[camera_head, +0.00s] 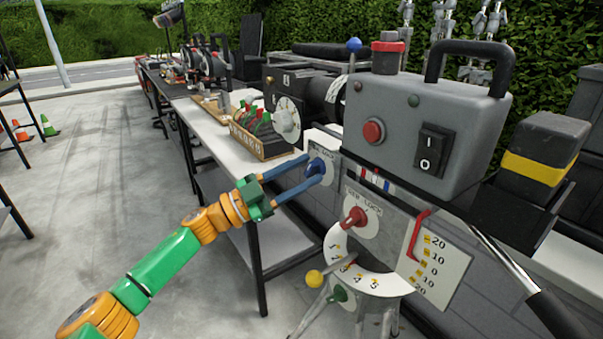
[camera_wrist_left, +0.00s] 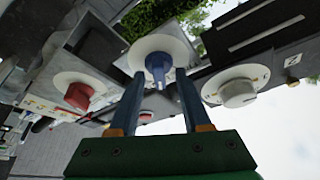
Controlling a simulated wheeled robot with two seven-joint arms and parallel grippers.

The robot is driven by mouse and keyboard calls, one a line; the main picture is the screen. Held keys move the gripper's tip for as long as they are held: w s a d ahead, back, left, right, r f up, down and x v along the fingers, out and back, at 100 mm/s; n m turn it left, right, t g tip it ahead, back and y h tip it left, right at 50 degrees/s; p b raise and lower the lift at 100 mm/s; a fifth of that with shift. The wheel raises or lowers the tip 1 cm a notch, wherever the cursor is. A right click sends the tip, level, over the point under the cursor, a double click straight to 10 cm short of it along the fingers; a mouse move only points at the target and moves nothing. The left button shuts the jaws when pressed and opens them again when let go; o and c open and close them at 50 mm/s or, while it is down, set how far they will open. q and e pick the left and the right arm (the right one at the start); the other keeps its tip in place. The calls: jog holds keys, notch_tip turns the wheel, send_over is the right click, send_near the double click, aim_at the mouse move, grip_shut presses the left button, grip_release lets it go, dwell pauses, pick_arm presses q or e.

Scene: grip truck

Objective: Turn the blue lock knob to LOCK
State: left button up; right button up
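The blue lock knob (camera_head: 315,167) sits on a pale plate left of the grey camera body; lettering above it is too small to read fully. It also shows in the left wrist view (camera_wrist_left: 158,68), on a round white dial, with its pointer toward the bottom of that picture. My left gripper (camera_head: 312,169) reaches in from the left with its two blue fingers apart, one on each side of the knob. In the left wrist view a gap shows between the knob and each finger (camera_wrist_left: 160,75); I see no contact. My right gripper is not in view.
A red knob (camera_head: 354,217) is below the blue one, with a yellow-ball lever (camera_head: 315,278) lower down. A white dial (camera_head: 287,120) and a box of coloured levers (camera_head: 262,135) are behind on the table. The grey camera body (camera_head: 425,125) stands at right.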

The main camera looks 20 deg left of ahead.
pick_arm(q)
jog(key=b+v, duration=0.2)
jog(key=v, duration=0.5)
jog(key=shift+f, duration=0.1)
